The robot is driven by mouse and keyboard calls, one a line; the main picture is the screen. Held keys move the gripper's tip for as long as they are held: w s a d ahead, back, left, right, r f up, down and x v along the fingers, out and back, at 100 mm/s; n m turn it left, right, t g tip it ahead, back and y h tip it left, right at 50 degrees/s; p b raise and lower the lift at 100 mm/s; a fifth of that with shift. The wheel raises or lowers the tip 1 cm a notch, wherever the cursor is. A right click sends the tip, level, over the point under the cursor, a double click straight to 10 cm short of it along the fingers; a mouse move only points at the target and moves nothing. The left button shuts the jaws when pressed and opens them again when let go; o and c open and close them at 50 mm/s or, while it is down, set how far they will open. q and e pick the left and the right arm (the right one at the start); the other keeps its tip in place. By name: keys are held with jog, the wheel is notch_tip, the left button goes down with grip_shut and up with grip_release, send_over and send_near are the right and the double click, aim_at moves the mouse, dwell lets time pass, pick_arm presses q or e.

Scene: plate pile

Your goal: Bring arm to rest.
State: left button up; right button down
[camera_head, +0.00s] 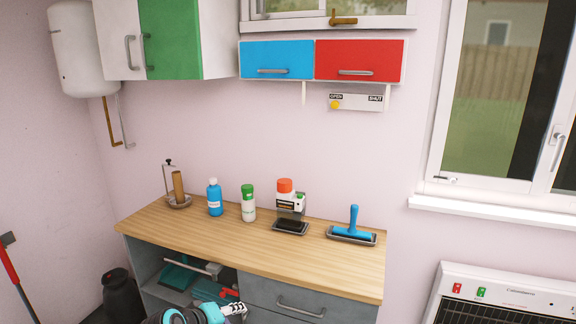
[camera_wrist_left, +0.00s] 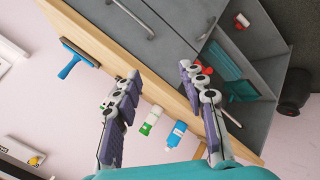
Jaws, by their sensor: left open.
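My left gripper (camera_head: 234,309) shows at the bottom of the head view, in front of the counter's open shelf. In the left wrist view the left gripper (camera_wrist_left: 160,110) has its two fingers spread wide apart with nothing between them. The wooden counter (camera_head: 262,245) lies beyond it. In the wrist view the counter edge (camera_wrist_left: 120,62) runs diagonally behind the fingers. My right gripper is in neither view.
On the counter stand a blue bottle (camera_head: 215,199), a green-capped bottle (camera_head: 248,206), an orange-topped dispenser (camera_head: 286,198) and a blue-handled tool (camera_head: 353,226). A dark canister (camera_head: 122,295) stands at the left. The counter's front strip is clear.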

pick_arm(q)
jog(key=s+a+f+m+g+y, duration=0.1)
jog(key=s+m+y, duration=0.1)
jog(key=s, duration=0.8)
jog(key=s+a+f+m+y, duration=0.1)
jog(key=s+m, duration=0.3)
jog(key=s, duration=0.6)
jog(key=shift+s+a+f+g+y, duration=0.15)
jog(key=shift+a+g+y, duration=0.25)
jog(key=shift+a+y, duration=0.15)
